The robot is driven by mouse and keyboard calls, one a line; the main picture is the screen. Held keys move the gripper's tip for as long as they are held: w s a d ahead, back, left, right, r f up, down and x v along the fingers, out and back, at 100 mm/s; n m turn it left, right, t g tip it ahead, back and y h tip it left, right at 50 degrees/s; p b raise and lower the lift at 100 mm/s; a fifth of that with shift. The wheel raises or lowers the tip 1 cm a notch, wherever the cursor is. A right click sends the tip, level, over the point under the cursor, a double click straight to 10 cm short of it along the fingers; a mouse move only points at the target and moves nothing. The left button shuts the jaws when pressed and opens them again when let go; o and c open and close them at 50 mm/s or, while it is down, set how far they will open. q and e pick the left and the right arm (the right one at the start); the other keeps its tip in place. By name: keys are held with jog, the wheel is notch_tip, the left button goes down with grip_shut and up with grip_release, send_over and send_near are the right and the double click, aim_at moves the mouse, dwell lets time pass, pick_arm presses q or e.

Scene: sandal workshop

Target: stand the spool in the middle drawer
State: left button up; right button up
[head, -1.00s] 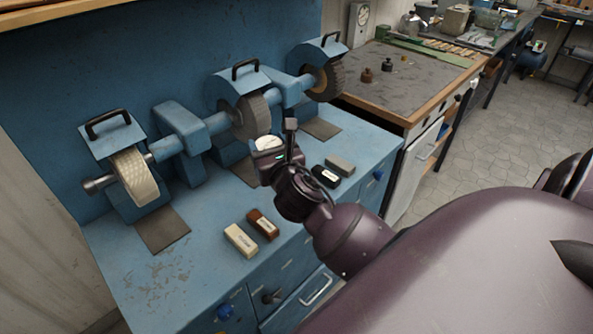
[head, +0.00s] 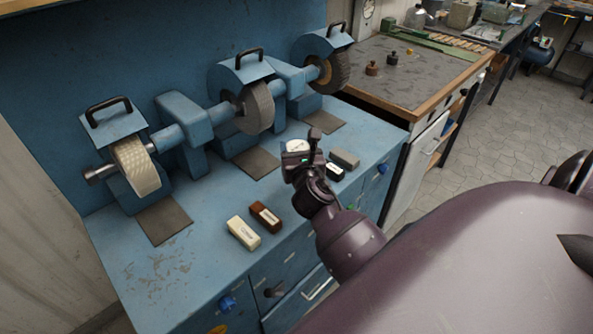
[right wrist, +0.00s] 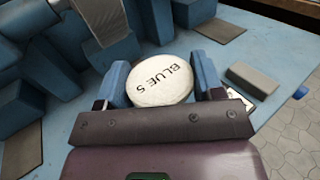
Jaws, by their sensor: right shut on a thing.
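The spool (head: 298,146) shows its round white end in the head view. In the right wrist view the spool (right wrist: 160,82) has lettering that reads "BLUE S". My right gripper (head: 300,157) is shut on it, with a finger on either side, above the blue bench top. The spool's lower part is hidden. A blue drawer front with a pale handle (head: 317,289) shows low in the bench, partly hidden by my arm. I cannot tell whether it is the middle drawer or whether it is open. My left gripper is not in view.
A grinder with several wheels (head: 257,108) stands along the back of the bench. A cream block (head: 243,233) and a brown block (head: 265,217) lie near the front edge.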

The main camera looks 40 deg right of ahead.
notch_tip(320, 180, down, 3)
jog(key=shift+r+b, duration=0.1)
jog(key=shift+b, duration=0.25)
notch_tip(320, 180, down, 4)
jog(key=shift+r+b, duration=0.1)
jog(key=shift+b, duration=0.7)
jog(key=shift+f, duration=0.3)
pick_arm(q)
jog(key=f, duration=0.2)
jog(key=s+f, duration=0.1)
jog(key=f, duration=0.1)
pick_arm(e)
jog(key=shift+r, duration=0.1)
jog(key=shift+f, duration=0.2)
jog(key=o, duration=1)
jog(key=shift+c, duration=0.2)
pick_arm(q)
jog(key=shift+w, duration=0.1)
